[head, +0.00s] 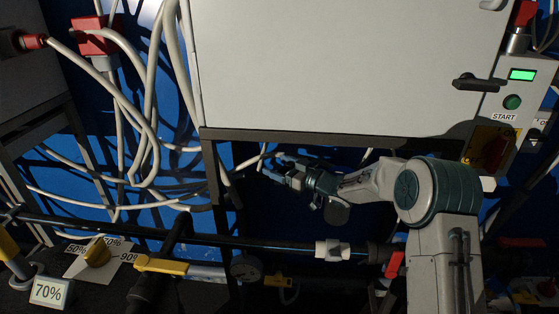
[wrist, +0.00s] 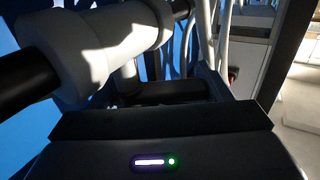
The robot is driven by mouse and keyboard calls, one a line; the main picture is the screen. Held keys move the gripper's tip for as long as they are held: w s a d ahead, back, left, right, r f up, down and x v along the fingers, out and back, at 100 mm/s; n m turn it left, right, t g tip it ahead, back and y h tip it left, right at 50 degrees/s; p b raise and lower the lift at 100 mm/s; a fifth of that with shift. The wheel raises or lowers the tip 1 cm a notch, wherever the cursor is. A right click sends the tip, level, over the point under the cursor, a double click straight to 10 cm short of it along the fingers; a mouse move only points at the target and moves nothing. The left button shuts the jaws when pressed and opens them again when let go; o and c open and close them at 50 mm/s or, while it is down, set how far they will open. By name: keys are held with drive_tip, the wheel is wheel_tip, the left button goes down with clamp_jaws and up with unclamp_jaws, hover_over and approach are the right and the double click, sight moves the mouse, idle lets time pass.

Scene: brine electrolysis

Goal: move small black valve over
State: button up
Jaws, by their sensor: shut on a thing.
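My gripper (head: 280,172) is reached in under the grey cabinet, in the dark space in front of the blue wall. In the wrist view, a small black valve part (wrist: 165,93) lies just beyond the dark gripper body, beside a white pipe coupling (wrist: 100,45). My gripper is shut on this black part. The fingertips and the grip itself are mostly hidden by the gripper body and shadow. In the head view the valve is too dark and small to make out.
The grey cabinet (head: 340,65) hangs above my arm. A black horizontal pipe (head: 130,228) with a white fitting (head: 332,250) runs below it. Pale cables (head: 135,100) hang at left. A control box (head: 515,100) with a START button stands at right.

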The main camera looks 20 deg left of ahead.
drive_tip(key=shift+s+d+r+n+g+p, duration=0.1)
drive_tip(key=shift+n+g+p, duration=0.45)
drive_tip(key=shift+g, duration=0.35)
drive_tip(key=shift+s+n+g, duration=0.1)
drive_tip(key=shift+n+g, duration=0.15)
drive_tip(key=shift+g, duration=0.05)
drive_tip(key=o, duration=1)
drive_tip(key=shift+d, duration=0.1)
drive_tip(key=d, duration=0.4)
drive_tip(key=s+d, duration=0.1)
drive_tip(key=d, duration=0.4)
drive_tip(key=s+d+b, duration=0.1)
drive_tip(key=d, duration=0.3)
drive_tip(key=shift+d, duration=0.25)
